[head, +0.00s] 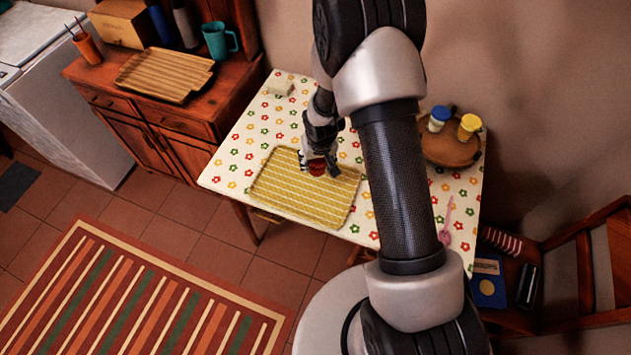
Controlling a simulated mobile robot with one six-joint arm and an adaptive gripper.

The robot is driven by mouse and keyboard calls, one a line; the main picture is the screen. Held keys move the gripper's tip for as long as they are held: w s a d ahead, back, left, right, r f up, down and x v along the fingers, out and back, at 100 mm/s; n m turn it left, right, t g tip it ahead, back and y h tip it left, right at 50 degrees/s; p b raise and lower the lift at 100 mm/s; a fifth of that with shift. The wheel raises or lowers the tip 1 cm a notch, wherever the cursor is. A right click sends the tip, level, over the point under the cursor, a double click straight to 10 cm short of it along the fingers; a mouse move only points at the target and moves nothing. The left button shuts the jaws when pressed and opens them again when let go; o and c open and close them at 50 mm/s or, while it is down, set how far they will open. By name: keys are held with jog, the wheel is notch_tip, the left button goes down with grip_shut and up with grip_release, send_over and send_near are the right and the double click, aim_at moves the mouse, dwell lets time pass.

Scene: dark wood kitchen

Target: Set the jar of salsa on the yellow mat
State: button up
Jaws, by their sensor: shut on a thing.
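The yellow mat (285,192), patterned with pale lines, lies on the flower-print tablecloth of the table. My gripper (319,166) points down over the upper right part of the mat. It is shut on a small red jar (316,168), which I take to be the jar of salsa. Most of the jar is hidden by the fingers. From this angle I cannot tell whether the jar touches the mat or hangs just above it.
A round brown tray (450,153) holds a blue-lidded jar (439,118) and a yellow-lidded jar (469,126). A pink utensil (446,222) lies on the table right of my arm. A pale block (281,86) sits near the back edge. The mat's left part is bare.

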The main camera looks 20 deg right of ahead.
notch_tip(320, 180, down, 10)
jog(key=b, duration=0.7)
jog(key=shift+r, duration=0.15)
jog(key=o, duration=1.4)
jog(key=shift+f, duration=0.2)
jog(key=shift+c, duration=0.2)
jog(key=shift+r, duration=0.1)
